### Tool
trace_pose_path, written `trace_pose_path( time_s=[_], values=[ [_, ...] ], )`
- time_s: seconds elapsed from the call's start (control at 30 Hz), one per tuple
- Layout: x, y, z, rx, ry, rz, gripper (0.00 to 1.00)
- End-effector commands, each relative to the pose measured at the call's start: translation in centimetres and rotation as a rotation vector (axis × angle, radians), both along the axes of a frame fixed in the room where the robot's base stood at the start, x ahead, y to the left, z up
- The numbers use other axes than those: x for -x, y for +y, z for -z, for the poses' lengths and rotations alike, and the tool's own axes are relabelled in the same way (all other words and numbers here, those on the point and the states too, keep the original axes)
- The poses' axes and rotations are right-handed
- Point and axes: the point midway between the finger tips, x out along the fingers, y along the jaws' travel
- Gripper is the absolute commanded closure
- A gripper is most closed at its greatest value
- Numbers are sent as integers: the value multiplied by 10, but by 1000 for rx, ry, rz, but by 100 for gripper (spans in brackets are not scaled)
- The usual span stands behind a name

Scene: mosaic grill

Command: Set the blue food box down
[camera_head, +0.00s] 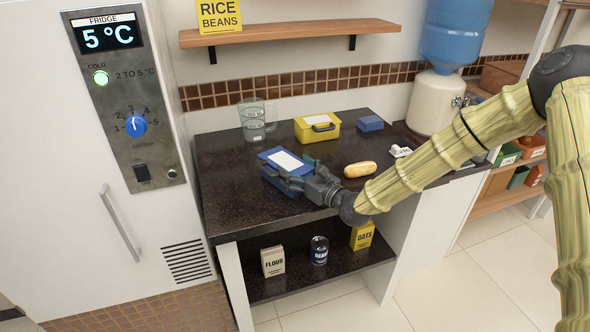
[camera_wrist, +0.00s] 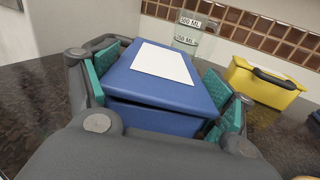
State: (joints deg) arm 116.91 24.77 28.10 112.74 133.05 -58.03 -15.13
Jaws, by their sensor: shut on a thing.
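The blue food box (camera_head: 282,158) has a white label on its lid and is at the left part of the dark countertop (camera_head: 228,202). My gripper (camera_head: 293,172) is shut on it, reaching in from the right. The box looks close to the counter surface. I cannot tell whether its underside touches the counter, since my gripper hides its lower edge.
A yellow box (camera_head: 317,127), a clear measuring jug (camera_head: 252,120) and a small blue box (camera_head: 370,123) stand behind. A bread roll (camera_head: 360,169) lies to the right. The fridge (camera_head: 120,170) is at the left. The front left of the counter is bare.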

Motion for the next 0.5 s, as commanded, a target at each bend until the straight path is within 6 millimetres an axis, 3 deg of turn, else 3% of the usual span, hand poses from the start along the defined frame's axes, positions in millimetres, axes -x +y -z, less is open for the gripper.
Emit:
trace_pose_path(
  time_s=[0.2,0.23,0.33,0.5],
  values=[
    [0,0,3,-1,-1,0,70],
    [0,0,4,-1,1,0,17],
    [0,0,3,0,0,0,0],
    [0,0,3,0,0,0,0]
  ],
)
